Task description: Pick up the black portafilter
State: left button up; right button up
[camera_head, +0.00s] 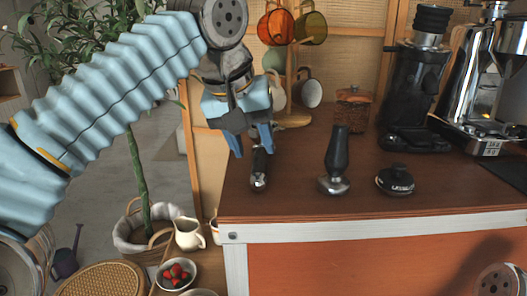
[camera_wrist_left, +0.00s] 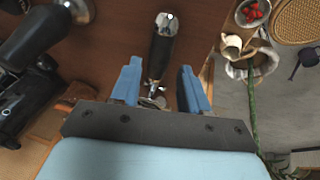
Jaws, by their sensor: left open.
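The black portafilter (camera_head: 260,163) lies on the brown counter near its left edge, with its silver-tipped handle end towards the front. My left gripper (camera_head: 253,143) hangs above its rear part, open, fingers pointing down. In the left wrist view the portafilter's black handle (camera_wrist_left: 162,45) extends away from between the two blue fingers (camera_wrist_left: 160,67), with a visible gap on each side. A metal part shows between the fingers; the rest of the head is hidden by the gripper. My right gripper is not in view.
A black-handled tamper (camera_head: 336,160) and a round black puck-like tool (camera_head: 396,180) stand to the right. A mug tree (camera_head: 294,119), a jar (camera_head: 352,107), a grinder (camera_head: 411,85) and an espresso machine (camera_head: 487,80) are behind. The counter's front edge (camera_head: 380,225) is clear.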

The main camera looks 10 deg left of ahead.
aim_at(259, 159)
pick_arm(q)
jog(key=b+x, duration=0.1)
jog(key=x, duration=0.3)
jog(key=shift+w+f, duration=0.2)
jog(key=shift+f, duration=0.1)
jog(key=shift+r, duration=0.1)
grip_shut()
